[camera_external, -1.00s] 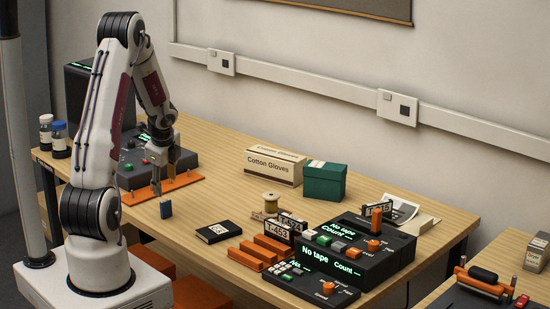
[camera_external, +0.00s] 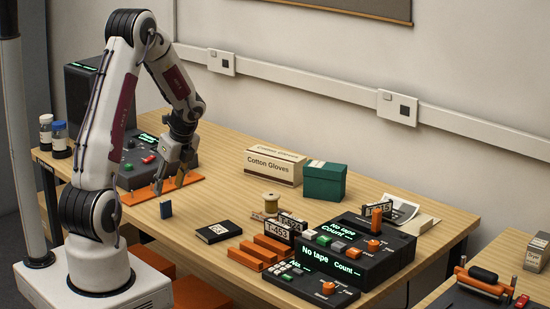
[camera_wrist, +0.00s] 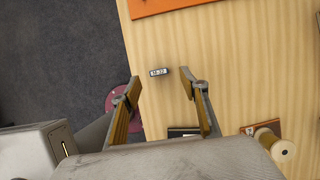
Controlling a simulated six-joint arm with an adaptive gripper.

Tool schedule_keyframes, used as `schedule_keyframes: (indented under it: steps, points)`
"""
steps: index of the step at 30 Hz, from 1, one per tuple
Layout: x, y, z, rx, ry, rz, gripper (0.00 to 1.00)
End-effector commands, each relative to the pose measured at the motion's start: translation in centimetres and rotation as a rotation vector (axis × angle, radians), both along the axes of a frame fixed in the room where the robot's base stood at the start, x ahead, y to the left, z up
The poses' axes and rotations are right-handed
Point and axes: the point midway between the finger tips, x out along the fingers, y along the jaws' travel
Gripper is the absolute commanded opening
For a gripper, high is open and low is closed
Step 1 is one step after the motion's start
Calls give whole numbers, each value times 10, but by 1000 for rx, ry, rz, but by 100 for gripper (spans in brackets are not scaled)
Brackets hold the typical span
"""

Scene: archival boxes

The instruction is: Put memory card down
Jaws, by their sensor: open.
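The memory card (camera_external: 166,209) is a small dark blue block standing upright on the wooden table, in front of the orange mat. In the wrist view the card (camera_wrist: 159,72) shows from above with a white label, beyond and between the spread fingertips. My gripper (camera_external: 172,184) is open and empty, above and slightly right of the card, apart from it. In the wrist view both fingers of my gripper (camera_wrist: 162,92) are wide apart with nothing between them.
The orange mat (camera_external: 150,193) lies behind the card. The Cotton Gloves box (camera_external: 274,168) and green box (camera_external: 324,181) stand farther back. The table's front edge is close to the card.

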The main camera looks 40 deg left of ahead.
Motion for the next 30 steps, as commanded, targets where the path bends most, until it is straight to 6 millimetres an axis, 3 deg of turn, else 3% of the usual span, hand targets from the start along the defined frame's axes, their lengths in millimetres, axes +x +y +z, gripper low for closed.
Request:
schedule_keyframes:
  steps: [9, 23, 30]
  points:
    - [-1, 7, -20, 0, 1, 0, 44]
    - [-1, 9, -24, 0, 1, 1, 44]
    - [-3, 10, -39, -1, 2, 1, 44]
